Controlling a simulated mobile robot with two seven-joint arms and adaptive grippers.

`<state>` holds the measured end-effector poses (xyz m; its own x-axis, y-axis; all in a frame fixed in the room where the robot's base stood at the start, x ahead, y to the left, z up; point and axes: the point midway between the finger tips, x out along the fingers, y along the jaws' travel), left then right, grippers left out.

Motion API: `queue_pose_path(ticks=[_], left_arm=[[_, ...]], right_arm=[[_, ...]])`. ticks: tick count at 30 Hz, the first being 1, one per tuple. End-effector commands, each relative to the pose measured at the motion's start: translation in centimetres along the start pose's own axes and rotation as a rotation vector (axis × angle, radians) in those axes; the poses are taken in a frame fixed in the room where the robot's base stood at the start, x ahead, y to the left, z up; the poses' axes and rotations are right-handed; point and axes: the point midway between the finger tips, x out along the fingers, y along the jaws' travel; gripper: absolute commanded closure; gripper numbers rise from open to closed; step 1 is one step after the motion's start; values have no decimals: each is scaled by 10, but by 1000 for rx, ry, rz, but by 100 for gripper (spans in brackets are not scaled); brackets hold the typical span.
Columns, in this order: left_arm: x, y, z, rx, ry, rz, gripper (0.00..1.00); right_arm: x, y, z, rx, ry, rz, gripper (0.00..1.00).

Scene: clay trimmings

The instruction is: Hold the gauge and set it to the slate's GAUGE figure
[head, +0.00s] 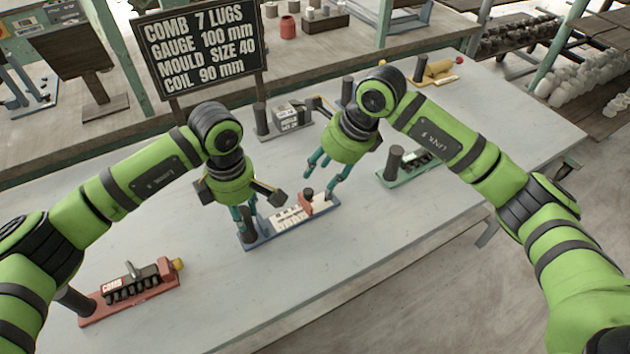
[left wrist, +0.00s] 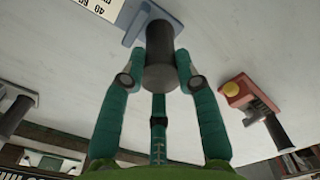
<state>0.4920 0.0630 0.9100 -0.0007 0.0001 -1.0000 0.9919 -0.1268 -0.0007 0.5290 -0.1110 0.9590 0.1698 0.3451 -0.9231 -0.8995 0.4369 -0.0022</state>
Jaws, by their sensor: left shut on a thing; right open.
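The gauge (head: 285,226) is a blue base with a white scale plate, lying on the grey table. A red slider (head: 306,203) with a dark knob stands near its right end; its exact reading is too small to tell. My left gripper (head: 247,224) is shut on the gauge's dark upright post, which shows between the fingers in the left wrist view (left wrist: 160,60). My right gripper (head: 322,182) is open above the right end of the gauge, close to the slider, its fingers apart. The slate (head: 200,48) reads GAUGE 100 mm.
A red comb device (head: 130,301) lies at front left. A green device (head: 415,168) sits to the right, a grey device (head: 283,118) behind, and a yellow-roller device (head: 436,72) at far right. The table (head: 370,235) is clear in front of the gauge.

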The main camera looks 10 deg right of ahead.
Motion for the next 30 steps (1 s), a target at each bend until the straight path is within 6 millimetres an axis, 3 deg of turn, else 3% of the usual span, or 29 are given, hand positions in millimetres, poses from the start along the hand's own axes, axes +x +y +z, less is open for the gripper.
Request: queue_pose_path(ticks=[3, 9, 22, 23, 24, 30], left_arm=[[1, 0, 0, -2, 1, -1, 100], [0, 0, -1, -2, 1, -1, 100], [0, 0, -1, -2, 1, 0, 100], [0, 0, -1, -2, 1, 0, 60], [0, 0, -1, -2, 1, 0, 44], [0, 0, 0, -2, 1, 1, 40]], right_arm=[[-24, -1, 0, 0, -1, -4, 54], [-44, 0, 0, 0, 0, -1, 54], [-48, 0, 0, 1, 0, 0, 54], [-48, 0, 0, 1, 0, 0, 54], [-48, 0, 0, 1, 0, 0, 54], [-48, 0, 0, 1, 0, 0, 54]])
